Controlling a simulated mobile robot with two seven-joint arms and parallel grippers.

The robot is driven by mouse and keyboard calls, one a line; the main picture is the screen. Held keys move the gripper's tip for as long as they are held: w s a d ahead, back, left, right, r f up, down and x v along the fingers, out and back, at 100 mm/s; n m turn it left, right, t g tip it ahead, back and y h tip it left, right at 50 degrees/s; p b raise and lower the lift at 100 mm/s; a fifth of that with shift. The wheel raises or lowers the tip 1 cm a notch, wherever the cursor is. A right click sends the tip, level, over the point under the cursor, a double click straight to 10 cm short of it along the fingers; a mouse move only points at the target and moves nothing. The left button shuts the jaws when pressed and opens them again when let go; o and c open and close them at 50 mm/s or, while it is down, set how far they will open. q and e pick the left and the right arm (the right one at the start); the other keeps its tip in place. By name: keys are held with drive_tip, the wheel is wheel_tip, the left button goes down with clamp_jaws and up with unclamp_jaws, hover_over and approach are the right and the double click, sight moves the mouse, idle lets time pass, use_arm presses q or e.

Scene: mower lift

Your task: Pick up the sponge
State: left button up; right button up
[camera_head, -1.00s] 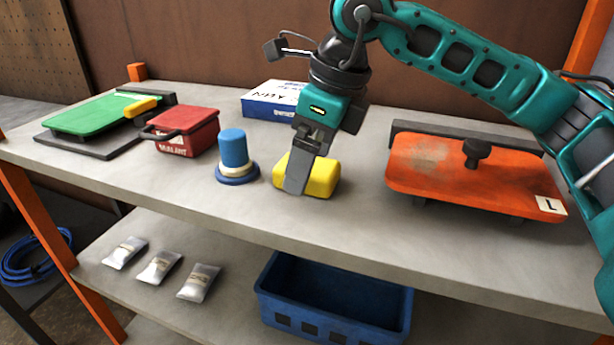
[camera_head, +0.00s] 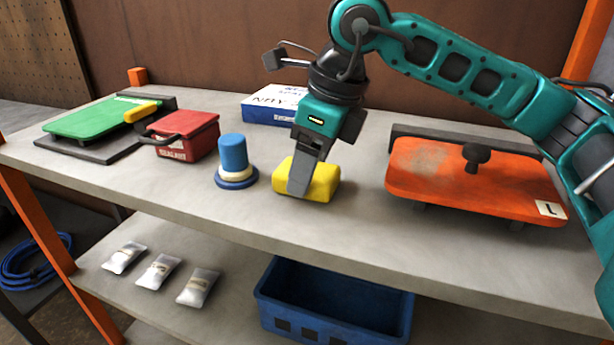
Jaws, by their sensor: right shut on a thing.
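The yellow sponge (camera_head: 324,183) rests on the grey bench top (camera_head: 350,225), near its front middle. My right gripper (camera_head: 301,186) points down over the sponge and is shut on it. The near finger lies against the sponge's front left side; the far finger is hidden behind the sponge. I cannot see a clear gap under the sponge. My left gripper is not in view.
A blue-topped round tool (camera_head: 234,160) stands just left of the sponge. A red box (camera_head: 187,137) and a green plate (camera_head: 95,118) are further left. A blue-white box (camera_head: 272,104) lies behind. An orange plate (camera_head: 430,170) is right. A blue crate (camera_head: 335,300) and several pouches (camera_head: 160,271) sit below.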

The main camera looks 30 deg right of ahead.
wheel_tip(320, 180, up, 20)
drive_tip(key=p, duration=0.4)
drive_tip(key=shift+p, duration=0.3)
drive_tip(key=o, duration=0.5)
drive_tip(key=c, duration=0.4)
